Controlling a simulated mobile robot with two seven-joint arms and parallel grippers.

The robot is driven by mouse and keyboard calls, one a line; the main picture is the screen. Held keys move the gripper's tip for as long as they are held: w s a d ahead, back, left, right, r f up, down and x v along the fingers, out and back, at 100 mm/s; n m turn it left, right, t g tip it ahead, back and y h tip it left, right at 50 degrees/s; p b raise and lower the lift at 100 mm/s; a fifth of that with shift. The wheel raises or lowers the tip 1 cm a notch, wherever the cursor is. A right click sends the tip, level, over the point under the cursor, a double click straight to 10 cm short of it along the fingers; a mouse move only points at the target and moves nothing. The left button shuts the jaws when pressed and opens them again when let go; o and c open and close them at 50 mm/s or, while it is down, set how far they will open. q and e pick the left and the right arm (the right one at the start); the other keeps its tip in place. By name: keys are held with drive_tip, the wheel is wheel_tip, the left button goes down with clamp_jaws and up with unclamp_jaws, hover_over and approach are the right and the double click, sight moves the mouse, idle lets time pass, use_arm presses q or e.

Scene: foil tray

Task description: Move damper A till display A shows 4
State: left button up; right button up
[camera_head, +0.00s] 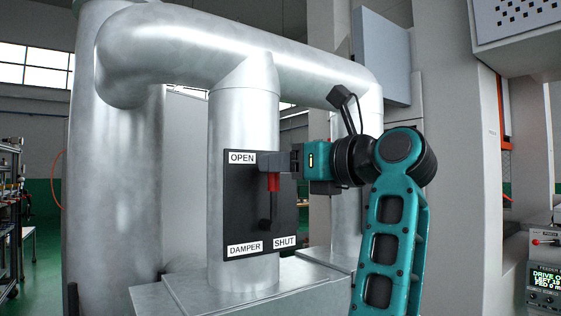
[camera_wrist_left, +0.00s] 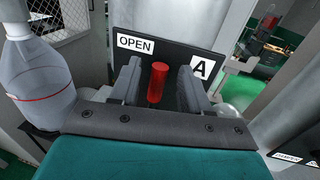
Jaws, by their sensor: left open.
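Damper A is a black plate (camera_head: 240,215) on a vertical metal duct, marked OPEN at the top, DAMPER at lower left and SHUT at lower right. Its red handle (camera_head: 273,183) is near the top of the plate, close to the OPEN label. In the left wrist view the plate carries OPEN and A labels, and the red handle (camera_wrist_left: 157,84) stands between the two fingers. My left gripper (camera_head: 272,159) is open around the handle; contact cannot be told. I cannot make out display A in either view. My right gripper is not in view.
Large silver ducts (camera_head: 120,150) surround the plate, above a grey metal housing (camera_head: 215,290). A feeder panel (camera_head: 545,280) with a lit screen stands at far right. A clear bottle-like vessel (camera_wrist_left: 38,85) with a red line is close on the left in the wrist view.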

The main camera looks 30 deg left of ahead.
use_arm(q)
drive_tip(key=shift+w+a, duration=0.1)
drive_tip(key=shift+a, duration=0.45)
clamp_jaws()
idle(0.4)
